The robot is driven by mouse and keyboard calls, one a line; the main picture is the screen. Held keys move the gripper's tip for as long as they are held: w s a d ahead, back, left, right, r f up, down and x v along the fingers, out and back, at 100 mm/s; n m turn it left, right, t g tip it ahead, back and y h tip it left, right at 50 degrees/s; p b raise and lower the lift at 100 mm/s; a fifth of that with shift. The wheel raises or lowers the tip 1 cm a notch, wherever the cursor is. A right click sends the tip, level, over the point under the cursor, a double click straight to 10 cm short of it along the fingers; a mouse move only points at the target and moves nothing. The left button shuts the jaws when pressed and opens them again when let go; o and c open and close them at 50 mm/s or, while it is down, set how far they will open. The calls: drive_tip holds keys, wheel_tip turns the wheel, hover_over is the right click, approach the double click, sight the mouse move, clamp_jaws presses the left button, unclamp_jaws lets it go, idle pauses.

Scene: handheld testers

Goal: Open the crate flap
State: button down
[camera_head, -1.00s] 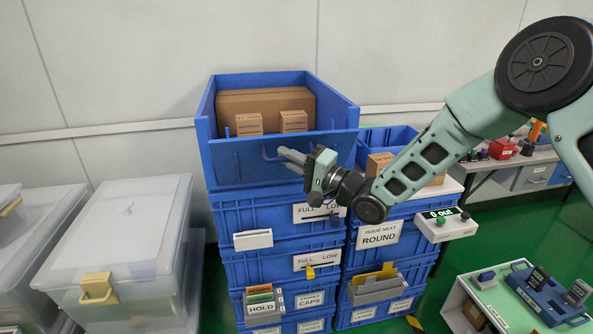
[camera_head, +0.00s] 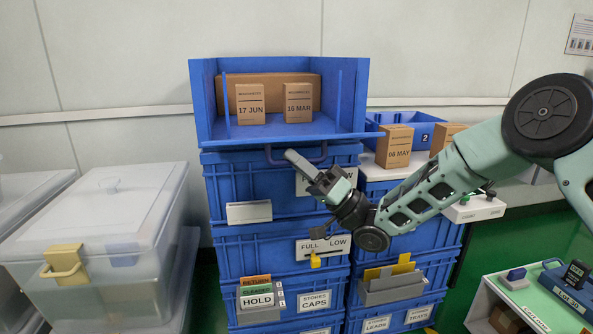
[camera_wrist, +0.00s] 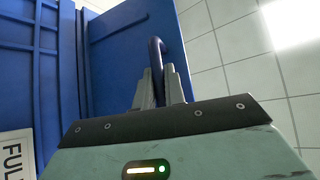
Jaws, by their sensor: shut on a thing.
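The blue crate (camera_head: 203,95) tops the left stack, and its front is open to view. Its flap (camera_head: 345,137) is swung down and out to about level, seen nearly edge-on in the head view. The flap's dark blue loop handle (camera_head: 318,159) hangs just under its front edge. My gripper (camera_head: 292,157) is at the handle's left part, below the flap. In the wrist view my gripper (camera_wrist: 160,88) is shut on the handle (camera_wrist: 157,58), with the flap's blue panel (camera_wrist: 115,50) behind it.
Cartons labelled 17 JUN (camera_head: 250,104) and 16 MAR (camera_head: 298,103) stand inside the crate. Blue crates with labels and card holders (camera_head: 260,300) are stacked below. A clear lidded bin (camera_head: 100,235) stands left, and an 08 MAY carton (camera_head: 394,147) stands right.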

drive_tip(key=shift+w+f+n+g+b, duration=0.15)
drive_tip(key=shift+f+n+g+b, duration=0.5)
drive_tip(key=shift+f+b, duration=0.85)
drive_tip(key=shift+f+t, duration=0.15)
drive_tip(key=shift+t, duration=0.1)
drive_tip(key=c, duration=1.5)
unclamp_jaws()
drive_tip(key=p+v, duration=0.1)
drive_tip(key=v, duration=1.6)
drive_tip(key=shift+w+f+p, duration=0.1)
drive_tip(key=shift+f+p, duration=0.2)
drive_tip(key=shift+f, duration=0.05)
drive_tip(key=shift+a, duration=0.1)
